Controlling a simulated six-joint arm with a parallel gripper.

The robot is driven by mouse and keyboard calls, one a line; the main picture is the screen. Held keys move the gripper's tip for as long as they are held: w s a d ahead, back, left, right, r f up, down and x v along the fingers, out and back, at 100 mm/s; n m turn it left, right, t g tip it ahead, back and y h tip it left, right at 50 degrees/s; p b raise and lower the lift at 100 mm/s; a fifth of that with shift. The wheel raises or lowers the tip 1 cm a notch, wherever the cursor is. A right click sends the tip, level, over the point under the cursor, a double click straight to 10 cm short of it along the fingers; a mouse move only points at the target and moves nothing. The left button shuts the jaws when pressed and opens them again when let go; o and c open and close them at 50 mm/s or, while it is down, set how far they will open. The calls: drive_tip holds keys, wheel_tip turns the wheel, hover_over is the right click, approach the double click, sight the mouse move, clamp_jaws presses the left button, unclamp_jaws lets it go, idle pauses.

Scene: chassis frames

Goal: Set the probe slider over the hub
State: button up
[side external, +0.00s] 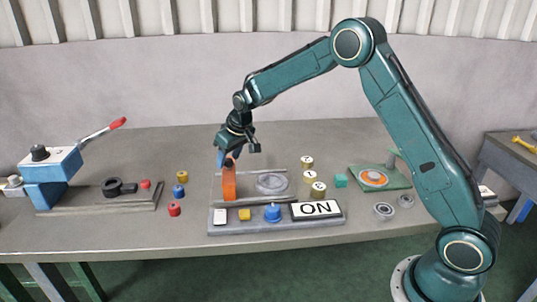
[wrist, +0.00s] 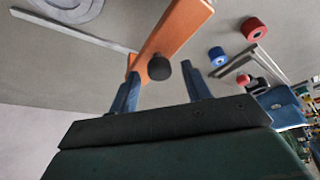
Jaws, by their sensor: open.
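The probe slider (side external: 229,184) is an upright orange block with a black knob. It stands at the left end of its track, left of and apart from the hub. The hub (side external: 271,183) is a flat grey ringed disc on the same base; part of it shows at the top left of the wrist view (wrist: 72,8). My gripper (side external: 229,156) is open at the slider's top. In the wrist view, the slider (wrist: 172,32) and its black knob (wrist: 159,68) appear between the two blue fingers (wrist: 163,80). I cannot tell whether a finger touches it.
Coloured spools (side external: 180,191) lie left, near a lever press (side external: 52,165). Several numbered cylinders (side external: 309,176) and a green fixture (side external: 378,178) stand right.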

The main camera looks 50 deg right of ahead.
clamp_jaws()
drive_tip(key=s+d, duration=0.9)
drive_tip(key=shift+s+d, duration=0.3)
drive_tip(key=shift+d, duration=0.05)
drive_tip(key=shift+c, duration=0.2)
unclamp_jaws()
drive_tip(key=shift+o, duration=0.2)
drive_tip(key=v, duration=1.3)
drive_tip(key=shift+s+r, duration=0.2)
drive_tip(key=shift+r, duration=0.1)
